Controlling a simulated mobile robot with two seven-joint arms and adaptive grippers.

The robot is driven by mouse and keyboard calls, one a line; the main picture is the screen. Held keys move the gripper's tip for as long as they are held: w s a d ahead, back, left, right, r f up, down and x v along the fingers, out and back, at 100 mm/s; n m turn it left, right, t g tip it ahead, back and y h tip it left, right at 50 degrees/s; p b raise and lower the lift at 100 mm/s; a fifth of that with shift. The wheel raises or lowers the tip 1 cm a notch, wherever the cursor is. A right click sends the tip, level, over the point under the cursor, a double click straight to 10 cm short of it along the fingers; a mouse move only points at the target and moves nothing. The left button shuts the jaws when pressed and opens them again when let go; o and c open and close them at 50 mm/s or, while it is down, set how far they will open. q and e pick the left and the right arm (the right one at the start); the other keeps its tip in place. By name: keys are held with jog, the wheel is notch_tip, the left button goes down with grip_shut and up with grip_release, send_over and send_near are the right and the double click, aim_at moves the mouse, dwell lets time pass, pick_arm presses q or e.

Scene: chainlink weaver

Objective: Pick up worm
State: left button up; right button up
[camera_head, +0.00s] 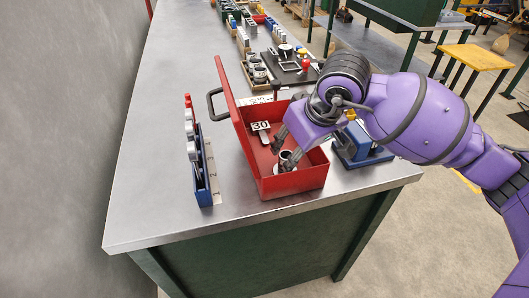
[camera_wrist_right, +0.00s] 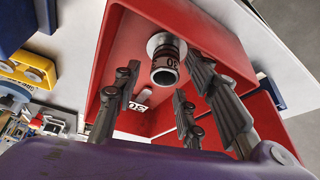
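A short, hollow grey cylinder with a dark, numbered band, which may be the worm, stands in the red toolbox (camera_head: 302,181) near its front end. It shows in the head view (camera_head: 286,166) and, larger, in the wrist view (camera_wrist_right: 166,62). My right gripper (camera_head: 284,150) reaches down into the box from the right. In the wrist view its fingers (camera_wrist_right: 160,88) are spread, with the cylinder between and beyond them; no contact is clear. A grey piece with a tag reading 30 (camera_head: 262,128) lies farther back in the box. My left gripper is not in view.
The box's raised red lid (camera_head: 228,92) stands on its left. A blue rack (camera_head: 203,170) with grey parts is left of that. A blue block (camera_head: 358,147) sits right of the box. Several fixtures and tools crowd the back. The bench's left side is bare.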

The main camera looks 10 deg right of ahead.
jog(key=x, duration=0.2)
jog(key=shift+w+f, duration=0.15)
jog(key=shift+f, duration=0.1)
grip_shut()
jog(key=shift+r, duration=0.15)
notch_tip(320, 180, up, 10)
dwell(0.5)
